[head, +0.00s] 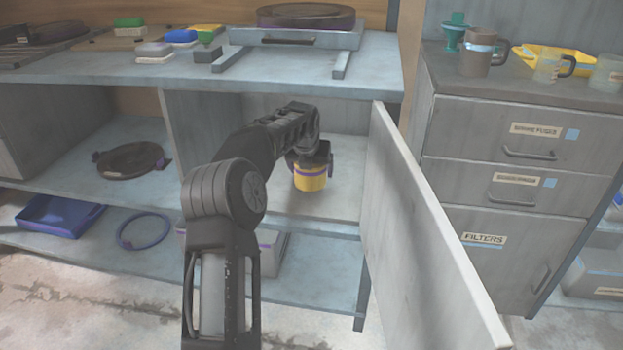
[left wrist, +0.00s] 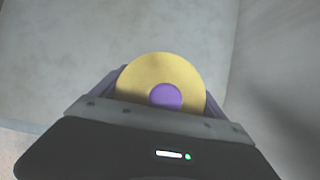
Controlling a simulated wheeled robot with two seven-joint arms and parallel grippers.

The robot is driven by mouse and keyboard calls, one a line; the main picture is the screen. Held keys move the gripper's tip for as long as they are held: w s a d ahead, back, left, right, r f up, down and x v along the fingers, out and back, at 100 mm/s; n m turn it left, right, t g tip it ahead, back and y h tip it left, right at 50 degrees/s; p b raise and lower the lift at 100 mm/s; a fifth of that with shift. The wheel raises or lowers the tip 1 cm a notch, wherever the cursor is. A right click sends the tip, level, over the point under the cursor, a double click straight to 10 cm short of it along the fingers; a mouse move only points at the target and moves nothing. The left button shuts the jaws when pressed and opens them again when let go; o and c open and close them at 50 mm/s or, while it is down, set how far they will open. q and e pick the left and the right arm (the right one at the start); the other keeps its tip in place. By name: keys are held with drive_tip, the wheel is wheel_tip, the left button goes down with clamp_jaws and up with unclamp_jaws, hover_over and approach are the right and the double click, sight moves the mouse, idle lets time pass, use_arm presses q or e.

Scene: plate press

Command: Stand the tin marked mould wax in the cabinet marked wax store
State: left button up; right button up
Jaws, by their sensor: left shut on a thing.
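A yellow tin (head: 310,180) with a purple band is inside the open cabinet (head: 345,150) under the bench, upright at its shelf. In the left wrist view the tin's round yellow lid (left wrist: 160,72) has a purple centre. My left gripper (head: 310,164) is shut on the tin from above, a purple finger on each side. Whether the tin's base touches the shelf I cannot tell. No label on the tin is readable. The cabinet door (head: 415,230) stands open to the right; no marking shows on its visible face. My right gripper is out of view.
A drawer unit (head: 510,150) stands right of the door, its lower door labelled FILTERS. The bench top (head: 200,70) holds blocks and a round press. A blue tray (head: 58,215) and purple ring (head: 145,230) lie on the lower left shelf. Shelf room surrounds the tin.

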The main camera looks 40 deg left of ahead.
use_arm(q)
drive_tip(key=shift+w, duration=0.1)
drive_tip(key=shift+w+a+f+b, duration=0.1)
drive_tip(key=shift+w+f+b, duration=0.05)
drive_tip(key=shift+f+b, duration=0.2)
wheel_tip(320, 180, down, 3)
drive_tip(key=shift+b, duration=1)
drive_tip(key=shift+r, duration=0.15)
drive_tip(key=o, duration=1.3)
